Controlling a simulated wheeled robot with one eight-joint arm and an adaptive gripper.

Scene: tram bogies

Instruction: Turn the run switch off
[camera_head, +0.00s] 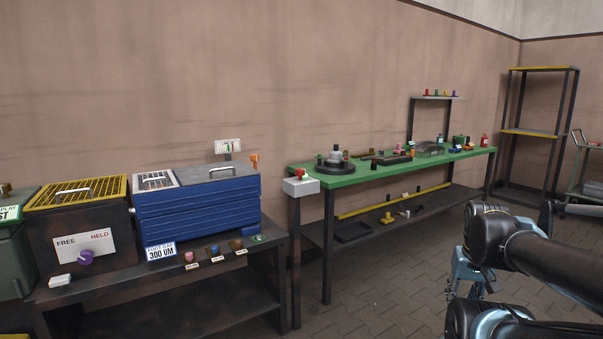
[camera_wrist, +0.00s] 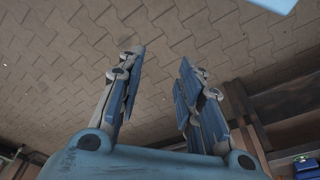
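No control is legibly marked as the run switch. A grey box with a red knob (camera_head: 300,173) stands on a post at the left end of the green table. A purple knob (camera_head: 86,257) sits on a white plate marked FREE and HELD on the dark left cabinet. A small orange part (camera_head: 254,160) stands at the blue unit's right end. My gripper (camera_head: 470,278) is low at the right, over the floor and away from these controls. In the wrist view its fingers (camera_wrist: 160,88) are apart with only floor between them.
A blue unit (camera_head: 198,211) stands on a dark bench, with several coloured knobs along the bench front. The green table (camera_head: 345,176) carries tools and parts. A tall shelf (camera_head: 538,70) and a cart (camera_head: 588,170) are at right. The paved floor (camera_head: 375,290) is clear before the table.

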